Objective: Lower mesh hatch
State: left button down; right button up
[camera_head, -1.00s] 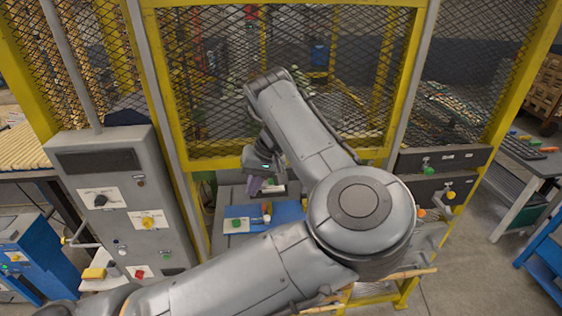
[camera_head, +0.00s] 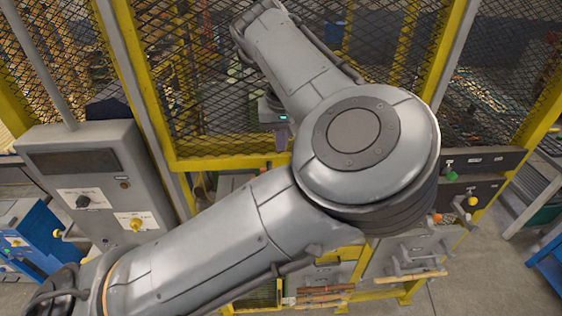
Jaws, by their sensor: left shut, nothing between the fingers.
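The mesh hatch (camera_head: 215,85) is a dark diamond mesh panel in a yellow frame, upright in front of me. Its yellow bottom bar (camera_head: 232,162) shows on the left and passes behind my arm. My left arm crosses the middle of the view and hides much of the opening below the hatch. My right gripper is not in view.
A grey control cabinet (camera_head: 95,185) with a yellow knob stands at left. Dark panels with green and yellow knobs (camera_head: 475,180) are at right. Wooden rods (camera_head: 325,295) lie low in front. Yellow posts (camera_head: 535,125) and mesh close both sides. Floor is clear at lower right.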

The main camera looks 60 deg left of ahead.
pick_arm(q)
jog(key=shift+w+a+f+p, duration=0.1)
jog(key=shift+a+f+p, duration=0.35)
jog(key=shift+f, duration=1.05)
jog(key=shift+w+a+f+p, duration=0.15)
jog(key=shift+f+p, duration=0.55)
jog(key=shift+f, duration=0.85)
jog(key=shift+w+a+f+p, duration=0.1)
jog(key=shift+a+f+p, duration=0.35)
jog(key=shift+f, duration=1.05)
jog(key=shift+d, duration=0.2)
jog(key=shift+f, duration=0.1)
